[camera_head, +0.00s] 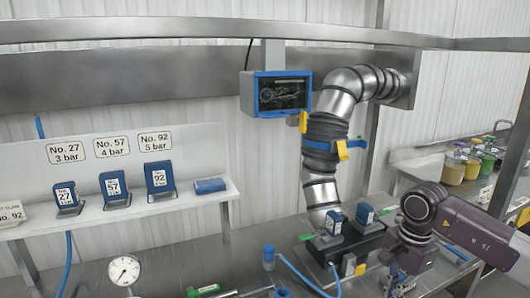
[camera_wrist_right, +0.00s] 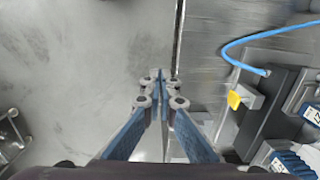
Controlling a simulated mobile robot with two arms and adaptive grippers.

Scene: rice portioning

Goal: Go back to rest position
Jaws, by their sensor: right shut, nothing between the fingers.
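My right arm enters the head view from the right, and its gripper (camera_head: 397,284) hangs near the bottom edge, at the front right of the steel worktable (camera_head: 240,262). In the right wrist view my right gripper (camera_wrist_right: 160,82) points down with its two blue-grey fingers together and nothing between them. Below it lie the worktable's straight edge and the grey floor (camera_wrist_right: 80,70). It touches nothing that I can see. My left gripper is in neither view.
A black block (camera_head: 345,246) with blue-labelled pieces and a yellow tab stands left of my right gripper. A blue hose (camera_wrist_right: 265,38) lies on the table. A shelf (camera_head: 130,212) holds numbered blue blocks. A gauge (camera_head: 124,270) is at the front left.

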